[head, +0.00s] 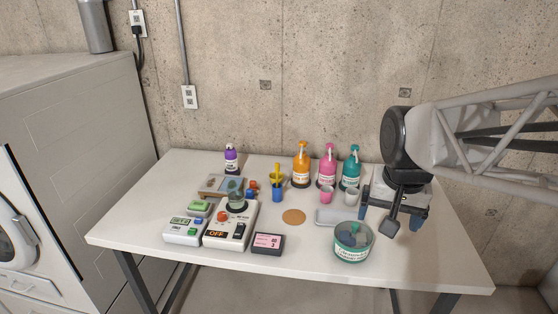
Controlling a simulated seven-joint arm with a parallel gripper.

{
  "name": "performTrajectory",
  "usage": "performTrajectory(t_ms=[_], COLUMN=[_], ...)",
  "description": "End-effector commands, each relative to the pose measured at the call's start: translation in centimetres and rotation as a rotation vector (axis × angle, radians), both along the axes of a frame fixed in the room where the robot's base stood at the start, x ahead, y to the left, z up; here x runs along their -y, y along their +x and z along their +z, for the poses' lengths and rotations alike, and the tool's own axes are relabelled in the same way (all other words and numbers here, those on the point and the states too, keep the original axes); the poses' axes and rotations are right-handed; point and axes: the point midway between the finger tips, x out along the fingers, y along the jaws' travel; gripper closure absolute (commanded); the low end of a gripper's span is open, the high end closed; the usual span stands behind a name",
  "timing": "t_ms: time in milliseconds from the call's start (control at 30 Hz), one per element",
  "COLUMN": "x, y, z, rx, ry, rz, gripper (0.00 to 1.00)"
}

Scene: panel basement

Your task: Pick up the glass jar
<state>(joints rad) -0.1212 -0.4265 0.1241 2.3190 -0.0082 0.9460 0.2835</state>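My gripper (391,220) points down over the right part of the table, to the right of and behind the teal-banded jar. Its blue-tipped fingers are wide apart, and I see nothing held. The gripper appears apart from the jar.
The white table (445,270) holds orange (301,165), pink (327,167) and teal (350,169) pump bottles, two cups, a grey tray (334,217), a cork disc (293,217) and a pink-screen device (268,243). More devices crowd the left. The right front is clear.

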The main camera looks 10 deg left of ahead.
Motion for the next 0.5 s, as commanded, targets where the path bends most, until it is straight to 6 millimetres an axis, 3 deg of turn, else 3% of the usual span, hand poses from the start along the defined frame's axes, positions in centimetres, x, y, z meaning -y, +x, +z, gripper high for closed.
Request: performTrajectory(t_ms=[500], x=[-8.6], y=[11.9], z=[-0.6], rx=[-0.058], ry=[0.031], rz=[-0.129], gripper=[0.08])
